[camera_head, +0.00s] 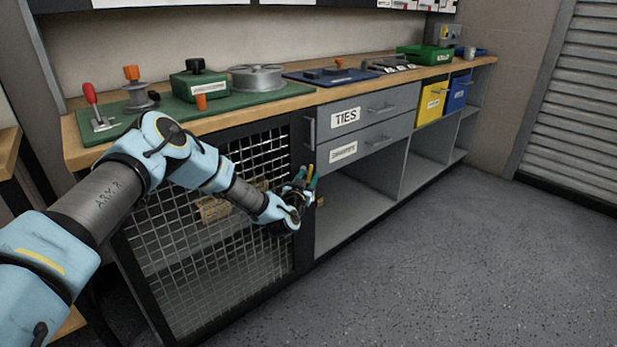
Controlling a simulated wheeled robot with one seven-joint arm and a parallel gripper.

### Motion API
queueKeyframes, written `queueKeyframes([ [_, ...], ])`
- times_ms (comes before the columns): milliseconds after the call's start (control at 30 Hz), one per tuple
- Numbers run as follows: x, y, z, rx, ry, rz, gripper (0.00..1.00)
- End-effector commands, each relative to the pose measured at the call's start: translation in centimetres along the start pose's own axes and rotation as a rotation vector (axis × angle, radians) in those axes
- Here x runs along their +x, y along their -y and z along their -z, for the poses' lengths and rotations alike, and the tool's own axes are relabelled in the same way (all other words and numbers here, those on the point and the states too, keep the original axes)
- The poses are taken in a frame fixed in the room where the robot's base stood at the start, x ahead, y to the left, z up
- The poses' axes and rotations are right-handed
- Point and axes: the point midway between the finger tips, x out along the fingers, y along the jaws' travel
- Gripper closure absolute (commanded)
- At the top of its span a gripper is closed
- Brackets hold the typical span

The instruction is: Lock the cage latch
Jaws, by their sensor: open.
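The cage door (160,262) is a dark frame with wire mesh under the left part of the workbench, and it looks closed. A grey upright handle (309,133) sits near its upper right edge. My gripper (308,177) is open in front of the door's right edge, below that handle. A small brass-coloured piece (319,202) shows just right of and below the gripper. It may be part of the cage latch, but the gripper hides most of this area. I cannot tell the latch's position, or whether the gripper touches it.
The workbench top holds a green mat (228,108) with a red-handled lever (92,95) and a metal spool (257,77). Drawers (372,107) and open shelves (365,197) lie right of the cage. Yellow (432,103) and blue bins (457,94) are farther right. The floor (430,270) is clear.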

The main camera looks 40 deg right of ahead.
Motion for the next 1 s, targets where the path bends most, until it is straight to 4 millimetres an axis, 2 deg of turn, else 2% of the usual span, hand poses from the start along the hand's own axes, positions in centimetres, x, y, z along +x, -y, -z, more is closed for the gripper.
queueKeyframes([
  [167, 0.95, 0.03, -0.07, 0.000, 0.001, 0.000, 0.54],
  [433, 1.04, 0.04, -0.05, 0.000, 0.002, 0.000, 0.54],
  [833, 1.02, 0.05, -0.04, 0.000, 0.001, 0.000, 0.99],
  [1000, 1.02, 0.05, -0.04, 0.000, 0.001, 0.000, 1.00],
])
